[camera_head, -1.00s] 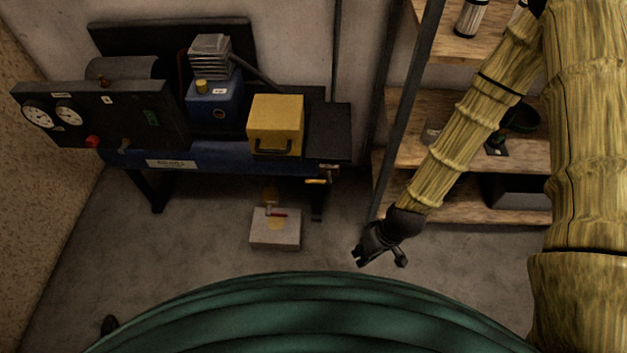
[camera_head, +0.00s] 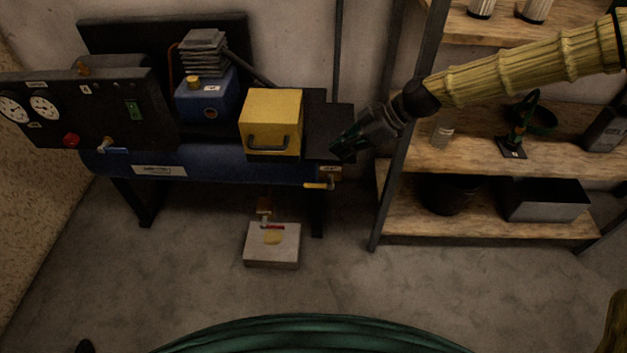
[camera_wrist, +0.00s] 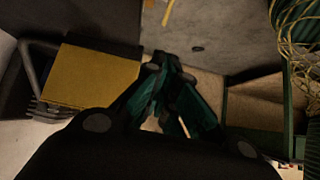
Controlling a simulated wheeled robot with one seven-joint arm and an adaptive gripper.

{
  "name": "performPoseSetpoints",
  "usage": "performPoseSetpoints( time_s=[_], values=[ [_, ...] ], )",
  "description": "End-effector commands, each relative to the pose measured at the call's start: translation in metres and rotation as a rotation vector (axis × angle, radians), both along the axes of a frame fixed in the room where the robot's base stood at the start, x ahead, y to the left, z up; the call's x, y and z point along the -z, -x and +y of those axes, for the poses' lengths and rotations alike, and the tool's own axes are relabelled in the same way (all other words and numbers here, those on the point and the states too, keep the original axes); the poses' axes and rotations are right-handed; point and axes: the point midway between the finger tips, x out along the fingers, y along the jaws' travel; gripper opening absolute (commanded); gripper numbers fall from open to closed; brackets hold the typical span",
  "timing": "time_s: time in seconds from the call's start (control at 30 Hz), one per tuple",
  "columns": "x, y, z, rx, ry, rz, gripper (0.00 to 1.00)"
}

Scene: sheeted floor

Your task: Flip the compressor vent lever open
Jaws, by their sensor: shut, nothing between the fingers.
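The compressor has a blue horizontal tank (camera_head: 225,170) on dark legs. A yellow-handled lever (camera_head: 318,186) sticks out sideways at the tank's right end. A red-handled lever (camera_head: 272,227) is below the tank, above a pale block, and a small blue-handled lever (camera_head: 115,150) is at the left under the panel. I cannot tell by label which one is the vent lever. My gripper (camera_head: 342,150) is shut and empty, by the right end of the dark bench top, above and right of the yellow lever. In the wrist view my gripper's fingers (camera_wrist: 164,62) meet, with a yellow strip, perhaps that lever (camera_wrist: 168,12), beyond them.
A yellow box (camera_head: 272,118) with a handle stands on the bench, left of my gripper. A shelf rack post (camera_head: 408,135) stands close on the right, with several items on its shelves. A pale block (camera_head: 272,250) lies on the floor. The floor in front is clear.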

Motion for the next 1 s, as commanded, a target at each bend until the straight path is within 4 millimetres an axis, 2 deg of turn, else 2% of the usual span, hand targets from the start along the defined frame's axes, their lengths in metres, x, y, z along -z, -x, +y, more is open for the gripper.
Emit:
performPoseSetpoints(
  time_s=[0.47,0.67,1.0],
  values=[
    [-0.002,-0.002,0.001,-0.012,-0.004,-0.011,0.0],
    [0.014,-0.002,0.016,-0.013,-0.004,-0.01,0.0],
    [0.054,-0.002,0.056,-0.013,-0.003,-0.009,0.0]
  ],
)
